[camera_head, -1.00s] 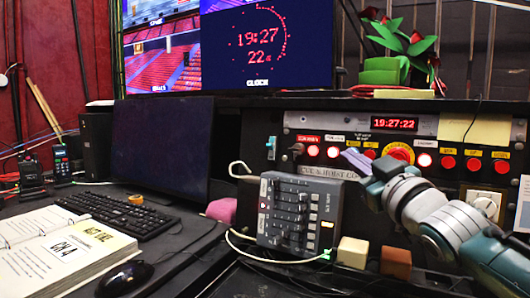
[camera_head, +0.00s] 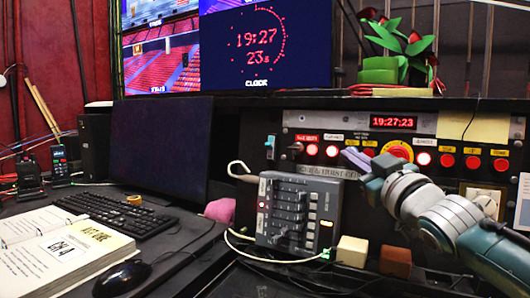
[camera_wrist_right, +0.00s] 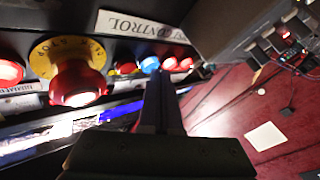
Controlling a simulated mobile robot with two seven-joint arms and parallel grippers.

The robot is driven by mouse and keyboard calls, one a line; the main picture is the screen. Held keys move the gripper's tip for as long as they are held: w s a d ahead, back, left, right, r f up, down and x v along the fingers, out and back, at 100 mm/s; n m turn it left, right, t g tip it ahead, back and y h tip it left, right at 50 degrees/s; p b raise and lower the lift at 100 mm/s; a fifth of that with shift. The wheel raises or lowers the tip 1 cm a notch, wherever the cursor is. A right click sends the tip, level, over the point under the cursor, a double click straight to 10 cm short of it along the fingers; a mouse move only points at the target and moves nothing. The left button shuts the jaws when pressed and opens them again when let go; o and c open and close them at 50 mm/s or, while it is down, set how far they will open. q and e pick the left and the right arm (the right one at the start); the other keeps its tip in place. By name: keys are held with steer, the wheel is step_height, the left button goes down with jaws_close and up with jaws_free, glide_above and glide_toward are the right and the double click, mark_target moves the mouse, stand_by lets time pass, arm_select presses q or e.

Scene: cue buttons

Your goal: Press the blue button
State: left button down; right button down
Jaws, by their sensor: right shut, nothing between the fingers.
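The blue button (camera_wrist_right: 149,65) shows in the right wrist view as a small blue cap in a row with red buttons on the panel. It appears just past my right fingertips; I cannot tell whether they touch it. In the head view I cannot make out the blue button; my right gripper is in front of part of the panel. My right gripper (camera_head: 353,158) is shut and empty, pointing at the button row; its closed fingers also show in the wrist view (camera_wrist_right: 160,88). My left gripper is not in view.
A big red mushroom button (camera_wrist_right: 76,82) on a yellow ring sits beside the fingers; in the head view it is right of them (camera_head: 398,151). Red buttons (camera_head: 448,161) line the panel. A grey fader box (camera_head: 299,213) and small blocks (camera_head: 352,251) stand below.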

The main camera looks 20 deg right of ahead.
steer(key=shift+w+d, duration=0.15)
steer(key=shift+d, duration=0.05)
stand_by(0.6)
steer(key=shift+s+a+r+p, duration=0.1)
steer(key=shift+s+a+p, duration=0.45)
steer(key=shift+a, duration=0.05)
steer(key=shift+a, duration=0.1)
